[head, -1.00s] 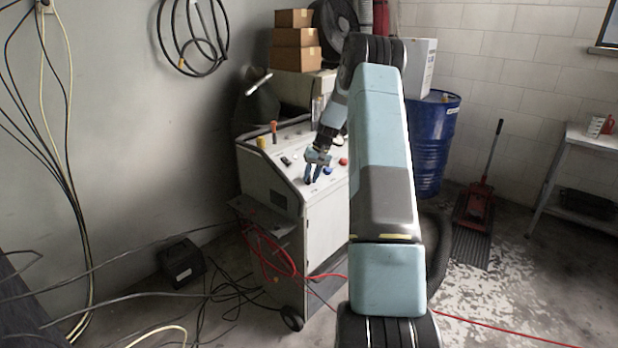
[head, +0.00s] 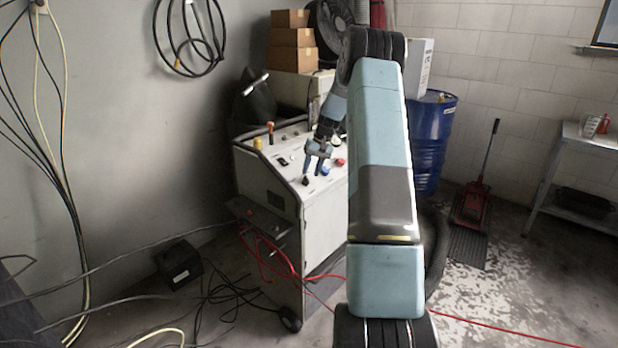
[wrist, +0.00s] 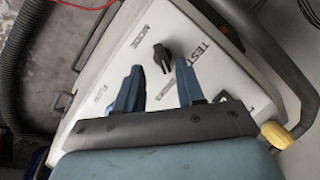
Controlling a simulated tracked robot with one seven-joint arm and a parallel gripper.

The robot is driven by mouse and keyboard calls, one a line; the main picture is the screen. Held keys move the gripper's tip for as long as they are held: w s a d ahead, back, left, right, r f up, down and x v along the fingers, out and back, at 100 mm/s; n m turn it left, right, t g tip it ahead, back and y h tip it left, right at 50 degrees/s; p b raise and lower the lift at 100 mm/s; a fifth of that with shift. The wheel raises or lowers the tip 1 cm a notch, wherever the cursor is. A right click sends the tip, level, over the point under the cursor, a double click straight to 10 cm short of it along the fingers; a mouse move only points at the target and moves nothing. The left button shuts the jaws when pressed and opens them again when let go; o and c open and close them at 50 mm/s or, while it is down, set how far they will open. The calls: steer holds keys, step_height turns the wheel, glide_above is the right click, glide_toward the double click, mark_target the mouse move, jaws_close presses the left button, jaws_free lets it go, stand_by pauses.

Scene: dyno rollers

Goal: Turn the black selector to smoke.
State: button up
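The black selector (wrist: 161,57) is a small knob with a narrow raised bar on the sloping white panel (wrist: 215,75). MODE and TEST are printed close by; I cannot read the word smoke. My gripper (wrist: 159,66) is open and empty, its two blue fingers apart. In the wrist view the selector shows between and just beyond the fingertips, with no clear contact. In the head view the selector (head: 305,181) sits near the panel's front edge, and my gripper (head: 313,168) is just above and behind it.
A blue knob (head: 324,170) and a red button (head: 340,162) lie right of the selector. A yellow cap (head: 258,143) and an orange handle (head: 271,126) stand farther left. A dark rail (wrist: 270,50) runs along the panel. Red cable (head: 268,252) hangs from the cart.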

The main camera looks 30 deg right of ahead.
steer(key=v, duration=0.9)
steer(key=shift+s+d+r, duration=0.15)
steer(key=shift+d+r, duration=0.05)
steer(key=shift+r, duration=0.05)
steer(key=s+a+r+n+t+h, duration=0.1)
steer(key=s+a+r+n+h, duration=0.15)
steer(key=s+a+r, duration=1.65)
steer(key=s+a+f+t, duration=0.1)
steer(key=s+a, duration=0.4)
steer(key=s, duration=0.7)
steer(key=s+a+f+t, duration=0.1)
steer(key=s+a, duration=0.5)
steer(key=s, duration=0.7)
steer(key=shift+s+n+t+h, duration=0.15)
steer(key=shift+n+t+h, duration=0.3)
steer(key=shift+t, duration=0.35)
